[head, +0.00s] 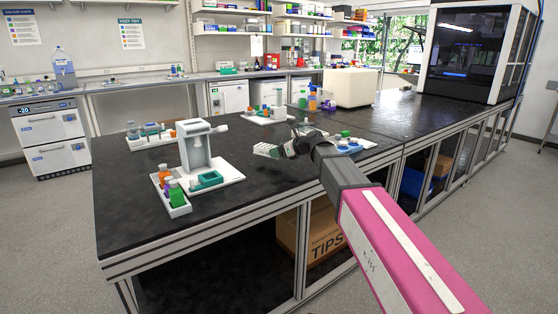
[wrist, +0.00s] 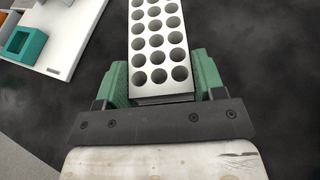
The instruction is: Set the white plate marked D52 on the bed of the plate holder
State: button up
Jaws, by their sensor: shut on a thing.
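My gripper (wrist: 160,82) is shut on a white plate (wrist: 160,28) with rows of round wells, its green fingers on the plate's two sides. The plate also shows in the head view (head: 265,150), held above the dark bench to the right of a white stand. No D52 mark can be read on it. A teal open frame (head: 208,179) sits on a white board (head: 227,176) in front of the upright white stand (head: 195,148); this looks like the plate holder, though I cannot be certain. The teal frame also shows at the left of the wrist view (wrist: 24,43), apart from the plate.
A white tray of bottles (head: 175,199) stands at the board's left front. Another rack (head: 150,136) lies behind it. More items (head: 268,112) and a blue tray with green pieces (head: 347,143) stand farther back and right. The dark bench (head: 255,192) is clear before the plate.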

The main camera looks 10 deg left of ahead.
aim_at(279, 165)
jog(key=shift+f, duration=1.95)
jog(key=shift+f, duration=0.15)
jog(key=o, duration=0.9)
